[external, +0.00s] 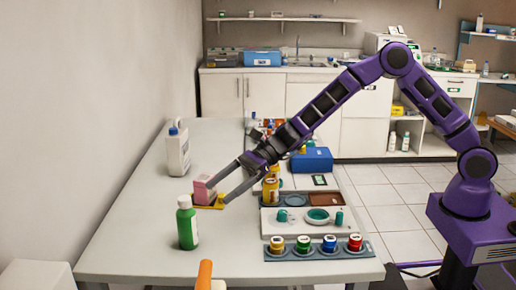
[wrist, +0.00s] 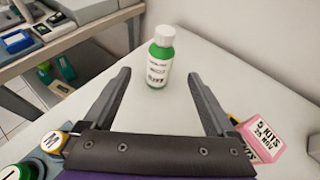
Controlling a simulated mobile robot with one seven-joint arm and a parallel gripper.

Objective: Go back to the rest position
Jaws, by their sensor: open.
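My purple arm reaches left over the grey table (external: 130,225). My gripper (external: 218,194) is open, and nothing shows between its fingers in the external view. Its fingertips are close to a pink box (external: 203,192) by a yellow piece (external: 212,206) on the table; I cannot tell if they touch. In the wrist view my gripper (wrist: 160,73) has its fingers spread wide, and the pink box (wrist: 260,137) lies outside the right finger. A green bottle with a white cap (external: 187,228) stands upright on the table; in the wrist view the bottle (wrist: 160,64) appears beyond the fingers.
A white jug (external: 177,152) stands by the wall. A rack of several colored jars (external: 317,252), a tray with a green dish (external: 318,216) and a blue box (external: 312,160) occupy the right side. An orange-tipped object (external: 204,275) is at the front.

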